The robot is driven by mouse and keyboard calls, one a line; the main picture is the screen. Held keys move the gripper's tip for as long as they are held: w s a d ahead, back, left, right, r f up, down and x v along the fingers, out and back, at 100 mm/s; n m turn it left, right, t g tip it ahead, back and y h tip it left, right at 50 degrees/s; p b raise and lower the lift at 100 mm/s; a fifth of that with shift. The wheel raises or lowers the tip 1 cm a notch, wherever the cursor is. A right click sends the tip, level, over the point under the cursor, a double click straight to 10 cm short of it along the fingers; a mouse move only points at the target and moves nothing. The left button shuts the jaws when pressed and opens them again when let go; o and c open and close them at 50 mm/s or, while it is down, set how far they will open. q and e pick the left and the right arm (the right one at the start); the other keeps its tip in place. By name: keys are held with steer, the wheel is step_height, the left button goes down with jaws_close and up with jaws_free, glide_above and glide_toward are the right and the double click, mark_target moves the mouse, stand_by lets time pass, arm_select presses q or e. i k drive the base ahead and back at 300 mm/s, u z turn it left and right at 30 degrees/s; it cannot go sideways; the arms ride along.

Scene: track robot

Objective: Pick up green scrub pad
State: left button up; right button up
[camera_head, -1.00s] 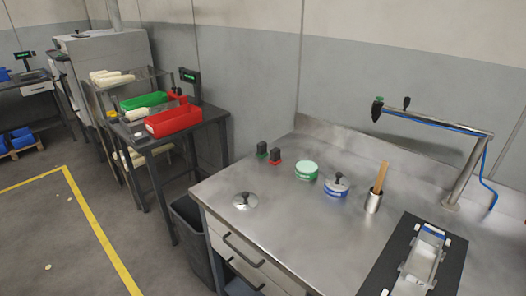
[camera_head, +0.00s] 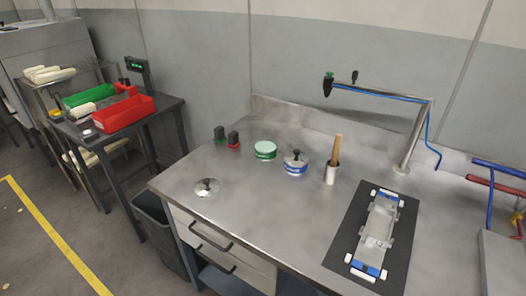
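Two small dark upright blocks stand at the back left of the steel counter (camera_head: 250,210). One has a green base (camera_head: 219,135) and the other, just right of it, has a red base (camera_head: 233,140). The green-based one may be the green scrub pad, but it is too small to tell. A round tub with a pale green top and green band (camera_head: 265,151) stands to their right. Neither of my grippers is in view.
A dark mat (camera_head: 343,238) bears a white-and-blue fixture. A tap (camera_head: 415,137) rises behind.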

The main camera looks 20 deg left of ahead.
mark_target(219, 132)
steer(key=u, duration=2.4)
steer(key=i, duration=1.6)
steer(key=z, duration=2.35)
